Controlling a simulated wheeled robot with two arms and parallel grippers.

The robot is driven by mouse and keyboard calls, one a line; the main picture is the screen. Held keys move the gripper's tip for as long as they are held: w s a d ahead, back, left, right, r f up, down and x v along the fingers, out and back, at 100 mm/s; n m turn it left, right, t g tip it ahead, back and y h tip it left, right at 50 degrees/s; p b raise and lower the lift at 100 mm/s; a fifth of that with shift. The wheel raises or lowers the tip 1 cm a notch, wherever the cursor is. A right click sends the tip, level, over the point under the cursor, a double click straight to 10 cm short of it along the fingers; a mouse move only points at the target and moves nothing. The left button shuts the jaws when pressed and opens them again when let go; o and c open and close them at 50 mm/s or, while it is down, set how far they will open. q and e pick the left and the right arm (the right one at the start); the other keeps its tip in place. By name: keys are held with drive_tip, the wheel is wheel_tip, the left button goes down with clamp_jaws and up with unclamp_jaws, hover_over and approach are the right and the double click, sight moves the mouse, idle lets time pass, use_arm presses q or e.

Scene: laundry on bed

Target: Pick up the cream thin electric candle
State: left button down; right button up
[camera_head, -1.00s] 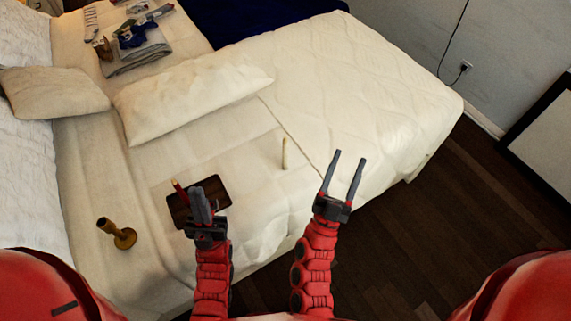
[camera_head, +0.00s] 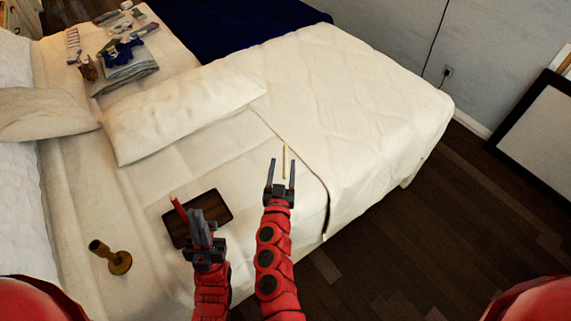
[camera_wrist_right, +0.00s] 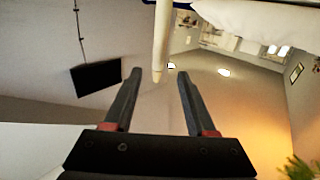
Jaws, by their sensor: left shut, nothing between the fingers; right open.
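The cream thin candle (camera_head: 284,152) stands upright on the white bed. In the head view it shows between the fingers of my right gripper (camera_head: 281,165), which is open. In the right wrist view the candle (camera_wrist_right: 161,40) hangs into the picture from the top. Its end lies near the gap between the open fingertips (camera_wrist_right: 160,78), and neither finger appears to touch it. My left gripper (camera_head: 200,218) is shut and empty, over the near edge of a dark tray.
The dark wooden tray (camera_head: 214,204) lies on the bed, with a red stick-like candle (camera_head: 178,208) beside my left gripper. A long pillow (camera_head: 185,112) lies behind. Folded clothes (camera_head: 125,72) are at the far left.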

sight(285, 153)
drive_tip(key=shift+w+d+r+p, duration=0.1)
drive_tip(key=shift+w+d+p, duration=0.15)
drive_tip(key=shift+w, duration=1.35)
drive_tip(key=shift+w+d+p, duration=0.2)
drive_tip(key=shift+w, duration=1.35)
clamp_jaws()
